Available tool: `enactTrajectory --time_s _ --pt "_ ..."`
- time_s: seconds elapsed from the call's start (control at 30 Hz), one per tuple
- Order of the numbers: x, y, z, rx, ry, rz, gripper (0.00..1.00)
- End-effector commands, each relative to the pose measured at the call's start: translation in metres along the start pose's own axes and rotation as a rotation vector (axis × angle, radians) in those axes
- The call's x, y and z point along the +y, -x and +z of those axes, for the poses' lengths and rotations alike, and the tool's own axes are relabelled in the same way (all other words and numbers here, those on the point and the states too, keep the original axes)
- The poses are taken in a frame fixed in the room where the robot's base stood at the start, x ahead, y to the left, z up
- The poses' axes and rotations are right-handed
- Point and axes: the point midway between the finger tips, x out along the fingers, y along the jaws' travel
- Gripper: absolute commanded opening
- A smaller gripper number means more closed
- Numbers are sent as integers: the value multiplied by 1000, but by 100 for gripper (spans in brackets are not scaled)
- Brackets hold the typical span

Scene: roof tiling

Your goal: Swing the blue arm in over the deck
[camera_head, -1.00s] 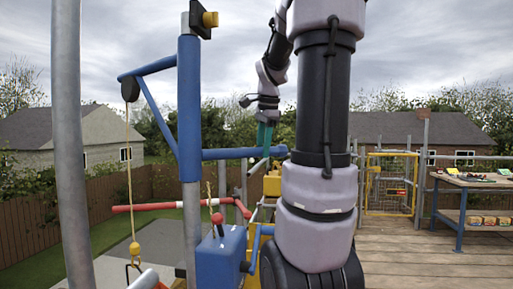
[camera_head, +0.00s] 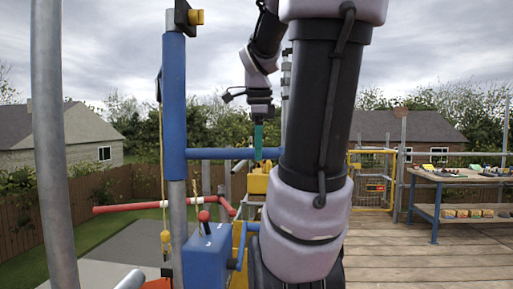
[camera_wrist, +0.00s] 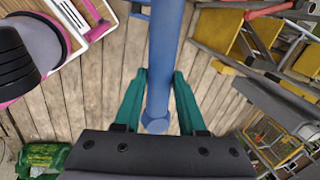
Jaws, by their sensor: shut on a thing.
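The blue arm is a hoist jib on an upright post. Its blue sleeve (camera_head: 174,110) stands left of centre in the head view, and its blue handle bar (camera_head: 222,154) runs level to the right. The jib's outer part is seen nearly end-on, mostly hidden behind the post, with a yellow rope (camera_head: 162,185) hanging beside it. My gripper (camera_head: 258,142) has green fingers at the bar's right part. In the wrist view my gripper (camera_wrist: 160,90) is shut around the blue bar (camera_wrist: 165,55), whose end shows between the fingers.
A blue winch box (camera_head: 207,258) with a red-knobbed crank sits low on the post. A red and white rail (camera_head: 135,207) is at left. A workbench (camera_head: 440,176) and yellow gate (camera_head: 371,180) stand right, with open wooden deck (camera_head: 420,250) before them.

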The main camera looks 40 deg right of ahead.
Motion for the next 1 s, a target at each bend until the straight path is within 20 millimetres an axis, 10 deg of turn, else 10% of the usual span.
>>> enactTrajectory --time_s 1.0 --pt "106 27 31 120 -496 -4 0"
